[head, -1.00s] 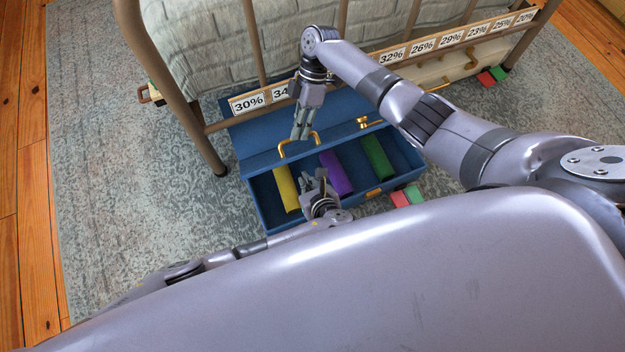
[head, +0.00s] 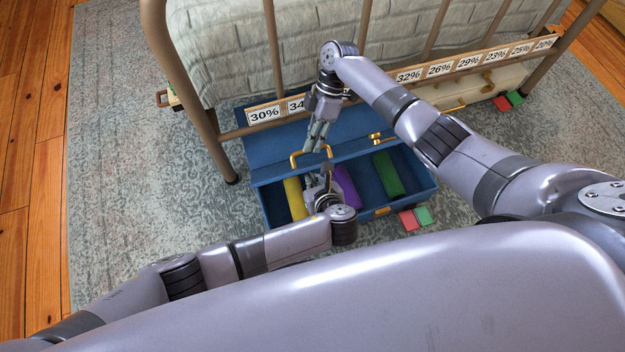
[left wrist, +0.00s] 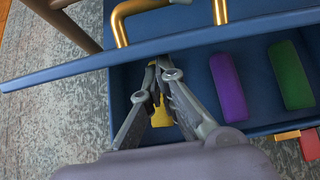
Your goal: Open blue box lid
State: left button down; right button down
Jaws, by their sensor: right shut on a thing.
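The blue box (head: 420,193) stands on the rug at the foot of the bed, its front open. Its blue lid (head: 262,150) is tilted up toward the bed and has a gold handle (head: 294,160). My right gripper (head: 312,148) is shut on this handle. My left gripper (head: 325,172) is over the open box, close to the lid's lower edge. In the left wrist view its fingertips (left wrist: 158,68) are close together by the lid edge; any grip there is unclear. Inside lie a yellow block (head: 294,198), a purple block (head: 346,184) and a green block (head: 388,174).
The bed frame post (head: 195,90) and a rail with percentage labels (head: 265,114) stand right behind the box. The rug at left is clear.

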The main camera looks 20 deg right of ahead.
jog(key=c, duration=1.7)
grip_release()
jog(key=shift+s+f, duration=0.15)
jog(key=shift+s, duration=0.1)
pick_arm(q)
jog(key=shift+w+r, duration=0.25)
jog(key=shift+r, duration=0.05)
pick_arm(e)
jog(key=shift+o, duration=0.2)
jog(key=shift+w, duration=0.1)
